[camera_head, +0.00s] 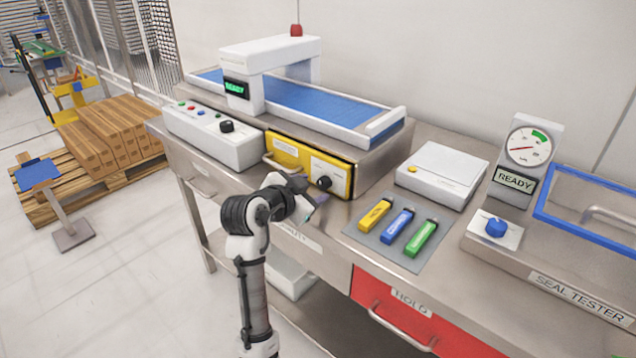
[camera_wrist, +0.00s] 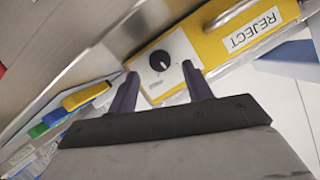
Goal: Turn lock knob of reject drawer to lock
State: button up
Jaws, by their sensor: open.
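The yellow reject drawer (camera_head: 285,150) is set in the front of the conveyor machine and looks shut. Its label reads REJECT in the wrist view (camera_wrist: 252,30). The black lock knob (camera_head: 324,183) sits on a white plate at the drawer's right end. The knob (camera_wrist: 160,60) also shows in the wrist view, with a pale mark on it. My gripper (camera_head: 316,199) is just in front of the knob. In the wrist view my gripper (camera_wrist: 160,80) is open and empty, its dark fingertips toward either side of the knob. I cannot tell whether they touch the plate.
A control box (camera_head: 212,135) with buttons and another black knob stands left of the drawer. Yellow, blue and green blocks lie on a grey mat (camera_head: 365,228) to the right. The drawer's handle (camera_head: 281,164) juts out beside the knob plate. A red HOLD drawer (camera_head: 390,309) is below.

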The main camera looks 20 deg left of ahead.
aim_at(321, 184)
jog(key=shift+x, duration=2)
jog(key=shift+s, duration=0.1)
jog(key=c, duration=1)
jog(key=shift+p, duration=0.35)
jog(key=shift+r+n+h+p, duration=0.1)
jog(key=shift+n+h+p, duration=0.2)
jog(key=shift+a+r+n+g+h+p, duration=0.1)
jog(key=shift+n+g+h+p, duration=0.3)
jog(key=shift+n+p, duration=0.6)
jog(key=shift+a+n+g+h+p, duration=0.1)
jog(key=shift+n+g+h+p, duration=0.2)
jog(key=shift+n+h+p, duration=0.8)
